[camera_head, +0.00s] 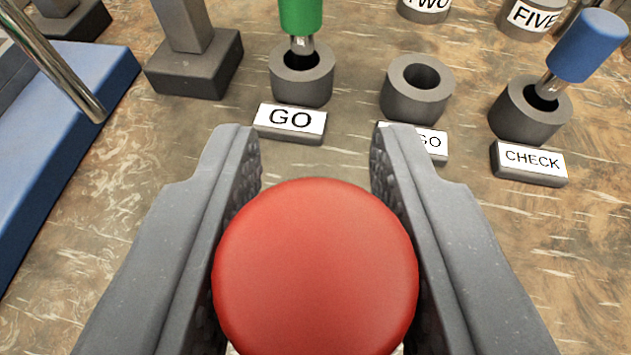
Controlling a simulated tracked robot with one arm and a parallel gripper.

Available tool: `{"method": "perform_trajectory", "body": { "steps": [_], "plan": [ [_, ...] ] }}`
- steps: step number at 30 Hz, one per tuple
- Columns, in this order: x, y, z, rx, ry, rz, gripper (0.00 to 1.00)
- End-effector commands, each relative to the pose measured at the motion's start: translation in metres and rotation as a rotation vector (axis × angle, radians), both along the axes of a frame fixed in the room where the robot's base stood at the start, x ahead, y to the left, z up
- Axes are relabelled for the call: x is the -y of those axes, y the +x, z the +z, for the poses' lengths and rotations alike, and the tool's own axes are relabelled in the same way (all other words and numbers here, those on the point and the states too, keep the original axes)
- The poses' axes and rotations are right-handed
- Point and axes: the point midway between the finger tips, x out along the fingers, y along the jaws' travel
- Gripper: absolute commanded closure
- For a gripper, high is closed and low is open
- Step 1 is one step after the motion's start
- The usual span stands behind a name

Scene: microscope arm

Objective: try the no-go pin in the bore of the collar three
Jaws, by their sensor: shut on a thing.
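My gripper (314,165) is shut on the no-go pin (315,265), whose round red handle top fills the space between the two grey jaws. The pin's shaft and tip are hidden below the handle. The pin's empty holder (397,102), a dark grey ring, stands ahead, slightly right of the jaws. Its label (433,145) is partly covered by the right jaw, leaving "GO" readable. Collar three cannot be made out; only collars marked TWO (427,8) and FIVE (533,16) show at the top edge, both cut off.
The green GO pin (301,15) stands in its holder (318,88) behind the GO label (290,119). The blue CHECK pin (588,46) leans right in its holder (520,122). A dark block with a post (195,65) and a blue slab (65,125) with a metal rod (55,62) are left.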

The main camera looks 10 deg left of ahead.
Motion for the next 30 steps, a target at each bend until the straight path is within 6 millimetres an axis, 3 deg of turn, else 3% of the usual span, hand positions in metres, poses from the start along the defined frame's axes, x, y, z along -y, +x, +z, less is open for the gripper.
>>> {"method": "perform_trajectory", "body": {
  "steps": [30],
  "plan": [
    [0.0, 0.0, -0.016, 0.0, 0.0, 0.0, 1.0]
  ]
}}
